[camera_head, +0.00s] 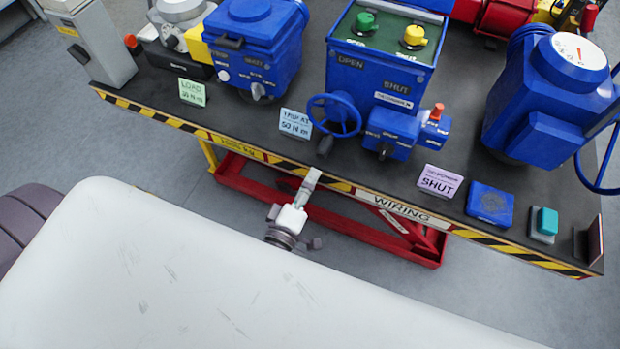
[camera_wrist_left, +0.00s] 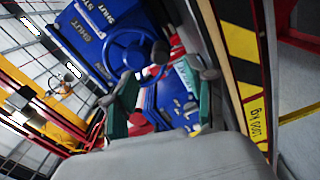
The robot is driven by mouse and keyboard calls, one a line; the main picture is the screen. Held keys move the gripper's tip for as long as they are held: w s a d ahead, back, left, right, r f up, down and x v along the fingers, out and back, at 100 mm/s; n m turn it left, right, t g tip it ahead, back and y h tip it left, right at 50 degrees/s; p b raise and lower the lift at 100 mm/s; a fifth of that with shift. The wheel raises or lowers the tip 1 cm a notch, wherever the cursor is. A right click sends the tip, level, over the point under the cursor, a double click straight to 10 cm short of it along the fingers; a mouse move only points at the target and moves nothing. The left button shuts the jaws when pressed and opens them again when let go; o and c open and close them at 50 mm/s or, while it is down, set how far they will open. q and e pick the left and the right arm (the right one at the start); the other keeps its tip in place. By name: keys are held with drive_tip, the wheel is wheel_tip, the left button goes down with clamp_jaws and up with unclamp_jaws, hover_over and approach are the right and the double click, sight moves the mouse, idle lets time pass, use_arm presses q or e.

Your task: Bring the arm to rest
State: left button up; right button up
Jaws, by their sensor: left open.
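My left gripper (camera_head: 306,185) is at the front edge of the workbench (camera_head: 245,125), in front of the blue handwheel unit, with nothing visible in its jaws. In the left wrist view my left gripper (camera_wrist_left: 160,88) has its two green-padded fingers spread apart. The blue handwheel (camera_wrist_left: 130,55) and a blue housing show beyond and between the fingers. My right gripper is not in view.
The bench holds a blue handwheel (camera_head: 334,115), a blue box with green and yellow buttons (camera_head: 385,50), a blue actuator with a white dial (camera_head: 555,95) and several small signs. A red frame (camera_head: 345,205) stands under the bench. Grey floor (camera_head: 150,155) is clear at left.

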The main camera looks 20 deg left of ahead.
use_arm(q)
drive_tip(key=s+f+m+g+h, duration=0.1)
drive_tip(key=s+f+m+g, duration=0.2)
drive_tip(key=f, duration=0.7)
drive_tip(key=s+f+m+g, duration=0.3)
drive_tip(key=s+f+m, duration=0.1)
drive_tip(key=f, duration=0.5)
drive_tip(key=s+f+m+g+h, duration=0.1)
drive_tip(key=s+f+m+g, duration=0.2)
drive_tip(key=f, duration=0.7)
drive_tip(key=s+a+f+m+g+y, duration=0.1)
drive_tip(key=s+a+f+m+g, duration=0.1)
drive_tip(key=s+f, duration=0.3)
drive_tip(key=s+a+f+m+g, duration=0.3)
drive_tip(key=s+a+f, duration=0.1)
drive_tip(key=s, duration=0.6)
drive_tip(key=s+a+f+m+g+y+b, duration=0.1)
drive_tip(key=s+a+f+m+g, duration=0.1)
drive_tip(key=s+f, duration=0.4)
drive_tip(key=shift+s+a+g+y, duration=0.3)
drive_tip(key=shift+s+a+g, duration=0.2)
drive_tip(key=shift+s, duration=0.2)
